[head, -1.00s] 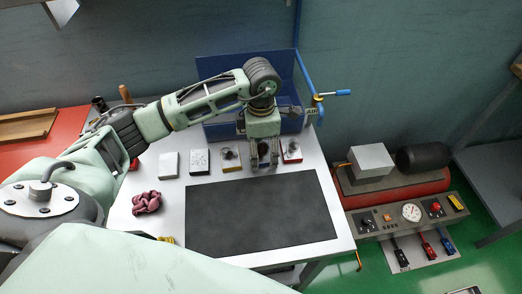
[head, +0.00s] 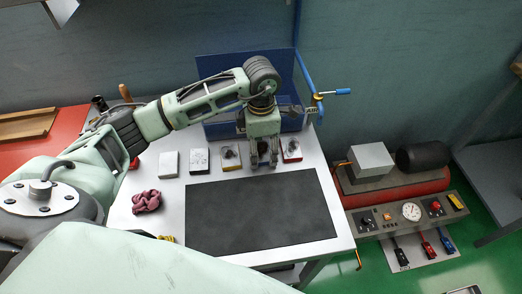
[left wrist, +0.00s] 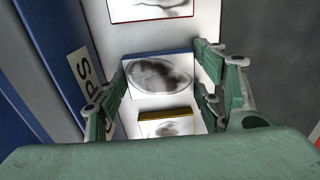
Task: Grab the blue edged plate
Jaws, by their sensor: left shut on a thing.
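The blue edged plate (left wrist: 158,76) shows in the left wrist view as a white tile with a dark oval picture and a blue strip along one edge. My left gripper (left wrist: 163,80) is around it, one finger on each side, and is shut on it. In the head view my left gripper (head: 264,164) points down at the row of plates behind the black mat, and mostly hides the blue edged plate. I cannot tell whether the plate is clear of the table. My right gripper is not in view.
A yellow edged plate (head: 230,158) and a red edged plate (head: 291,150) flank the gripper closely. Two more plates (head: 199,162) stand to the left. A blue bin (head: 215,68) is behind.

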